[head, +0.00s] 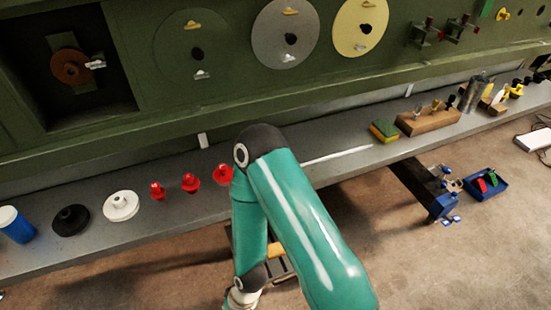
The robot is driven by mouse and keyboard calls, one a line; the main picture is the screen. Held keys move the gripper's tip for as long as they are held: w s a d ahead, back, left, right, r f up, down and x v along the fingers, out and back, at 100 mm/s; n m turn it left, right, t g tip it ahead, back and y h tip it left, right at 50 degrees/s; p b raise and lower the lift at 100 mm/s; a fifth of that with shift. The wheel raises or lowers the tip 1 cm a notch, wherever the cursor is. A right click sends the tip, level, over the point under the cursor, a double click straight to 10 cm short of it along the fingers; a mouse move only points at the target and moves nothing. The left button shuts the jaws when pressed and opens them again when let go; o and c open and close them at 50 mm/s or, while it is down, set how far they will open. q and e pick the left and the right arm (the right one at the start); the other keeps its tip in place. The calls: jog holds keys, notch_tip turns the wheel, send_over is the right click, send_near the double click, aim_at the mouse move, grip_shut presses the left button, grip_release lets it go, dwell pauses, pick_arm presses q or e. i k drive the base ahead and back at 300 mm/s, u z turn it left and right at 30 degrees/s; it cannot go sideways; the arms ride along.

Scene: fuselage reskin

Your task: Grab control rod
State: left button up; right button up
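A thin white rod (337,155) lies on the grey shelf, right of my raised teal arm. It is the only rod-like thing I can make out, and I cannot tell whether it is the control rod. Its left end is close to or behind the arm. The arm bends in the middle of the head view and its far part runs down to the bottom edge. Neither gripper shows, so I see no hold on anything.
The shelf (105,240) carries a blue cup (16,226), black and white flanged discs, red knobs (190,182), a yellow-green sponge (384,131) and a wooden block (428,121). A green panel stands behind. A blue tray (486,184) is on the floor at right.

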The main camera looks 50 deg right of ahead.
aim_at(336, 154)
jog(key=u, duration=0.1)
jog(key=k, duration=0.7)
jog(key=z, duration=4.8)
jog(key=k, duration=0.1)
jog(key=u, duration=3.35)
jog(key=i, duration=1.05)
jog(key=z, duration=1.4)
